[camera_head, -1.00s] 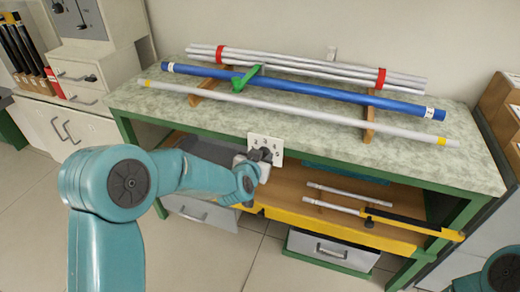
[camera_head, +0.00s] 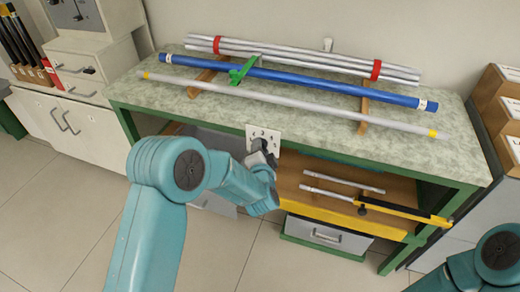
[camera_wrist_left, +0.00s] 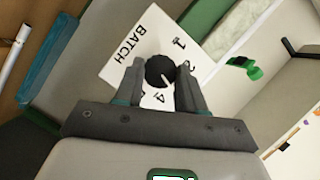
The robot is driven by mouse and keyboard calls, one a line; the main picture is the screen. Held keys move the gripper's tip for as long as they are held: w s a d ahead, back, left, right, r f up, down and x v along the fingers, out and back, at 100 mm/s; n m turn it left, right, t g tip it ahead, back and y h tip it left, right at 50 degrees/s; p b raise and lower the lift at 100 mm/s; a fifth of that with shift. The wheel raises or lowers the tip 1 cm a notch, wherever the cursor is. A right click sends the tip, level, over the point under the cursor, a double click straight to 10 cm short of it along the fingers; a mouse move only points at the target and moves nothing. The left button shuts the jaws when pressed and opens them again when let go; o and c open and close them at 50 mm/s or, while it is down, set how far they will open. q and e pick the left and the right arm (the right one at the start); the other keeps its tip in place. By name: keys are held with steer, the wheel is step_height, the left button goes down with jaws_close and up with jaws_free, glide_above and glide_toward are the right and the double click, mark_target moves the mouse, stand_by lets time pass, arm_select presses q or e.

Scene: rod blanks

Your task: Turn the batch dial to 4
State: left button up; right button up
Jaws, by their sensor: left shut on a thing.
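The batch dial (camera_wrist_left: 160,72) is a round black knob with a white pointer line. It stands on a white plate (camera_wrist_left: 125,68) marked BATCH, which also shows on the bench front in the head view (camera_head: 264,134). My left gripper (camera_wrist_left: 160,66) is shut on the dial, one finger on each side; in the head view the gripper (camera_head: 261,157) covers the knob. In the wrist view the 1 and 4 are readable; other marks are partly behind a finger. The pointer slants down and right, close to the 4 but not clearly on it. My right gripper is out of view.
The green-framed bench (camera_head: 215,113) carries a blue tube (camera_head: 300,78), a grey rod (camera_head: 290,104), red-banded rods (camera_head: 300,60) and a green clamp (camera_head: 243,70). Below are a wooden shelf with short rods (camera_head: 343,179) and a yellow-edged tool (camera_head: 405,212). Floor is clear at left.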

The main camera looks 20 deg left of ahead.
arm_select(q)
steer(key=shift+d+f+m+t+y+b, duration=0.1)
steer(key=shift+m+t+y+b, duration=0.3)
steer(key=shift+m, duration=0.85)
steer(key=shift+d+f+m+t+y+b, duration=0.15)
steer(key=shift+m+t+b, duration=0.4)
steer(key=shift+m, duration=0.7)
steer(key=shift+a, duration=0.1)
steer(key=o, duration=1)
steer(key=shift+o, duration=0.2)
steer(key=v, duration=1.6)
